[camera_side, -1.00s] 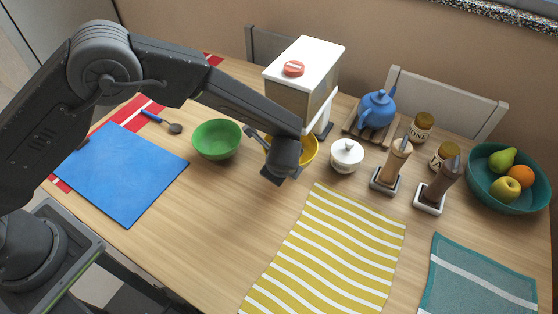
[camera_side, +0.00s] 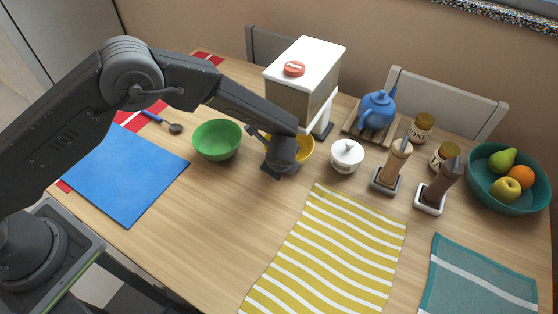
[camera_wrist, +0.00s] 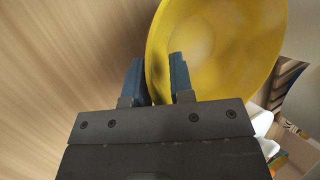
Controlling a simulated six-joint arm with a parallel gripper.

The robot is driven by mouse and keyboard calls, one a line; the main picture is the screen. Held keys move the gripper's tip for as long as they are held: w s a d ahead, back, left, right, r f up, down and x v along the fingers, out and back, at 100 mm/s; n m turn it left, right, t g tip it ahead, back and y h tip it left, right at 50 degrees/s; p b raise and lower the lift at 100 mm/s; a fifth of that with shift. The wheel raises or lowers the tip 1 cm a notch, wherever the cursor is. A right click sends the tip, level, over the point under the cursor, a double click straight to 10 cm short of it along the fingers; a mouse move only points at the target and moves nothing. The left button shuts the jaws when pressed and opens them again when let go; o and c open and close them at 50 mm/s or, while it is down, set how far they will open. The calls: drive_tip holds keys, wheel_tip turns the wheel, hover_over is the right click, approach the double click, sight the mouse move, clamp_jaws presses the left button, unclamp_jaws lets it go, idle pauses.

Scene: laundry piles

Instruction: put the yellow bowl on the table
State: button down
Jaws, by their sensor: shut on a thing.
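The yellow bowl (camera_side: 304,149) is behind the end of my arm in the side view, between the green bowl and the white lidded pot. My arm hides much of it. In the wrist view the yellow bowl (camera_wrist: 225,45) fills the upper right. My gripper (camera_wrist: 154,75) has one blue finger outside the bowl and one inside, shut on its rim. I cannot tell whether the bowl touches the wooden table (camera_side: 210,235) or is slightly above it.
The green bowl (camera_side: 217,140) stands close on the left. The white pot (camera_side: 347,156) and a white dispenser (camera_side: 303,75) are close on the right and behind. A blue mat (camera_side: 122,172) and a yellow striped cloth (camera_side: 330,250) flank bare table in front.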

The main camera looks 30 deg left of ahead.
drive_tip(key=c, duration=1)
unclamp_jaws()
drive_tip(key=shift+r, duration=0.2)
drive_tip(key=v, duration=1.2)
